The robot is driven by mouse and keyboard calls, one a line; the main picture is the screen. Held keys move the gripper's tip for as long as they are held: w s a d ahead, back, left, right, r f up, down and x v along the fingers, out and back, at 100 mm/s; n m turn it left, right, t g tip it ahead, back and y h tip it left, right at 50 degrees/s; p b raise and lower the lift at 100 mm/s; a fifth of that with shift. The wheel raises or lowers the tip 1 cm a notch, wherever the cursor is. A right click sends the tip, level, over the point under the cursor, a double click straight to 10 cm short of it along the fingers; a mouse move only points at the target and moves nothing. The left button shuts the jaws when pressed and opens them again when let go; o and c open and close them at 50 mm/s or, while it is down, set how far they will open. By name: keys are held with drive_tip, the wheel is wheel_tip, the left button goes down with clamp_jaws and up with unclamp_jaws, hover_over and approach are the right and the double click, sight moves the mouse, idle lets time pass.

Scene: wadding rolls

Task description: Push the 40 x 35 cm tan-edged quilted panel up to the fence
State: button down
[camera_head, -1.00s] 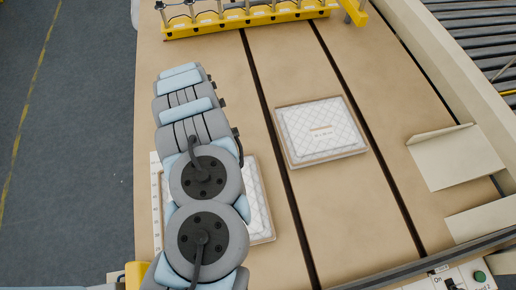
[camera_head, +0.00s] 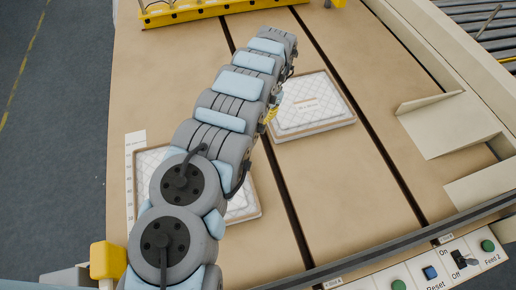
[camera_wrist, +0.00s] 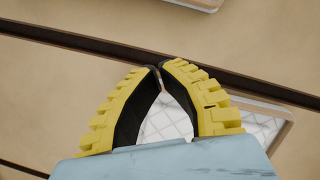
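A white quilted panel with a tan edge (camera_head: 310,103) lies flat in the middle of the table, between two dark slots; its small label is too small to read. A second tan-edged quilted panel (camera_head: 242,200) lies at the lower left, largely hidden by my arm. My gripper (camera_head: 270,116) shows as a bit of yellow at the middle panel's left edge, mostly hidden. In the wrist view its yellow fingers (camera_wrist: 159,67) are shut, tips together, with nothing held. A quilted panel (camera_wrist: 265,125) shows between and right of them; I cannot tell whether they touch it.
A yellow bar (camera_head: 205,11) crosses the table's back; I cannot tell whether it is the fence. A beige folded plate (camera_head: 450,125) stands at right. A control box (camera_head: 430,272) sits at the front. Bare tabletop (camera_head: 275,45) lies behind the middle panel.

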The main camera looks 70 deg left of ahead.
sight(256, 143)
drive_tip(key=shift+x, duration=5.05)
drive_tip(key=shift+s+r, duration=0.2)
drive_tip(key=shift+s, duration=0.05)
drive_tip(key=shift+s+d+f+p, duration=0.1)
drive_tip(key=shift+s+d+p, duration=0.25)
drive_tip(key=shift+s, duration=0.45)
drive_tip(key=shift+s+d+p, duration=0.2)
drive_tip(key=shift+s+d, duration=0.2)
drive_tip(key=shift+s, duration=0.4)
drive_tip(key=shift+s+d+p, duration=0.2)
drive_tip(key=shift+s+p, duration=0.35)
drive_tip(key=shift+p, duration=0.25)
drive_tip(key=shift+s+d, duration=0.1)
drive_tip(key=shift+s, duration=0.1)
drive_tip(key=shift+w, duration=0.1)
